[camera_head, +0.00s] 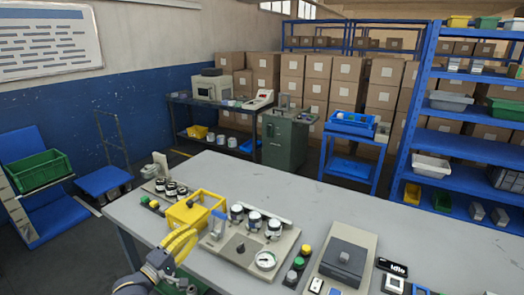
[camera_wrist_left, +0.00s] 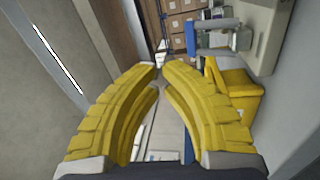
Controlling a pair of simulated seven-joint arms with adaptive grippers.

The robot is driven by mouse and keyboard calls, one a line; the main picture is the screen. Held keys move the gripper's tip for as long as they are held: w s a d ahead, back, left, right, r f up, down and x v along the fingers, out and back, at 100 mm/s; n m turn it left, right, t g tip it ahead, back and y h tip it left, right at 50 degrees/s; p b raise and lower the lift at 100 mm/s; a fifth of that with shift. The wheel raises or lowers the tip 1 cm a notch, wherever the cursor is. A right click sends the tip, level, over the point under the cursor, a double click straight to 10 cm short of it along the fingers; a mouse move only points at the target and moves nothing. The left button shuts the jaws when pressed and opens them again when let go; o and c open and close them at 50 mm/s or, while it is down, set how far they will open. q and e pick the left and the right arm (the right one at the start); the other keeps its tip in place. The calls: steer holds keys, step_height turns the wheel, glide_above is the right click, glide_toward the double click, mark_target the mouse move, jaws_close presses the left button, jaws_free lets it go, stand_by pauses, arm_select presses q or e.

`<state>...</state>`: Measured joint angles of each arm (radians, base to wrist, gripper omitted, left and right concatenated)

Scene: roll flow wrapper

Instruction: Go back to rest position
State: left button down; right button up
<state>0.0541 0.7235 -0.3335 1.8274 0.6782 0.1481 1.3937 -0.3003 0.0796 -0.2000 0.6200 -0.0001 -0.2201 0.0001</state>
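My left gripper (camera_head: 184,238) has yellow ribbed fingers and is over the near-left table edge, just in front of the yellow box-shaped part. In the left wrist view its two fingers (camera_wrist_left: 159,74) come close together at the tips. I see nothing held between them, but whether they are fully shut is unclear. The yellow part (camera_head: 190,212) rests on the bench beside a grey panel and also shows at the right of the wrist view (camera_wrist_left: 232,100). My right gripper is not in view.
The grey table (camera_head: 330,205) holds a panel with several round knobs and a gauge (camera_head: 265,260), a dark-lidded box (camera_head: 345,258) and coloured buttons (camera_head: 298,262). Behind stand a green cabinet (camera_head: 285,140), a blue cart (camera_head: 350,150) and blue shelves (camera_head: 465,145). The table's back right is clear.

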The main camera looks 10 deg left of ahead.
arm_select(q)
steer(key=s+d+f+m+g+y, duration=0.45)
steer(key=s+d+f+m, duration=0.45)
steer(key=s+f+m, duration=0.4)
steer(key=s+a+f+m+g+y, duration=0.25)
steer(key=s+a+y, duration=0.2)
steer(key=s, duration=0.55)
steer(key=s+a+f+m+g+y, duration=0.1)
steer(key=s+a+m+g+y, duration=0.35)
steer(key=s, duration=0.55)
steer(key=s+d+f+n+g+h, duration=0.1)
steer(key=d+f, duration=0.1)
steer(key=f, duration=0.9)
steer(key=s+d+f+g+h, duration=0.1)
steer(key=s+d+f+h, duration=0.1)
steer(key=f, duration=0.9)
steer(key=s+d+f+n+h, duration=0.1)
steer(key=d+f, duration=0.1)
steer(key=f, duration=0.9)
steer(key=s+f+n+g+h, duration=0.1)
steer(key=s+f+n+g, duration=0.1)
steer(key=s+f, duration=1.6)
steer(key=s+g, duration=0.1)
steer(key=s, duration=0.1)
steer(key=shift+s+a+f, duration=0.2)
steer(key=shift+s+a, duration=0.05)
steer(key=shift+s, duration=0.15)
